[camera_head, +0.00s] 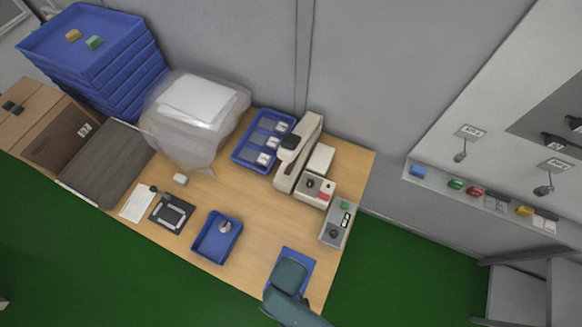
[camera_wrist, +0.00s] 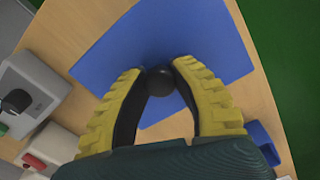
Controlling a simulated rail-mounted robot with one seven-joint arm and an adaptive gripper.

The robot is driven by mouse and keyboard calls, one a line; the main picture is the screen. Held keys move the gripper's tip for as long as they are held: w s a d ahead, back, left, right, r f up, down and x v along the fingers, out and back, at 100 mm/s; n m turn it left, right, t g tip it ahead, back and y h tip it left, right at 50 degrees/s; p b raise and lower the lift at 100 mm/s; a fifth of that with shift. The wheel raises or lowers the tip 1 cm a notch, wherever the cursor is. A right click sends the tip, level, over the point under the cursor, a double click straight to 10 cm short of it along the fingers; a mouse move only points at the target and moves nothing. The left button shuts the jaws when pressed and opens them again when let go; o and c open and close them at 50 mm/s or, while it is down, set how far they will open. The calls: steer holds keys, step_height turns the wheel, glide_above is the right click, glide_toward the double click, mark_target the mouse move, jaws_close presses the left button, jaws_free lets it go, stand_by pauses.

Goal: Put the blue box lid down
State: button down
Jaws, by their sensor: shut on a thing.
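The blue box lid (camera_head: 297,253) is at the front right of the wooden table, partly hidden under my gripper (camera_head: 289,273). In the wrist view, the lid (camera_wrist: 150,38) is a flat blue panel with a round black knob (camera_wrist: 160,82). My gripper's yellow, ribbed fingers (camera_wrist: 160,75) are closed around this knob. I cannot tell whether the lid touches the table or hangs just above it. A small open blue box (camera_head: 210,243) with a round thing inside stands left of the lid, apart from it.
A grey device with a knob (camera_head: 337,226) and a beige machine with a red button (camera_head: 316,188) stand behind the lid. A blue tray of parts (camera_head: 244,157) lies farther back. Bare table (camera_head: 258,235) separates the lid and the box. The table's front edge is close.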

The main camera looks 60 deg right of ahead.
step_height(320, 180, down, 5)
steer(key=shift+f+b, duration=0.1)
steer(key=shift+b, duration=0.3)
steer(key=shift+f, duration=0.2)
steer(key=c, duration=0.9)
jaws_free()
steer(key=shift+r, duration=0.1)
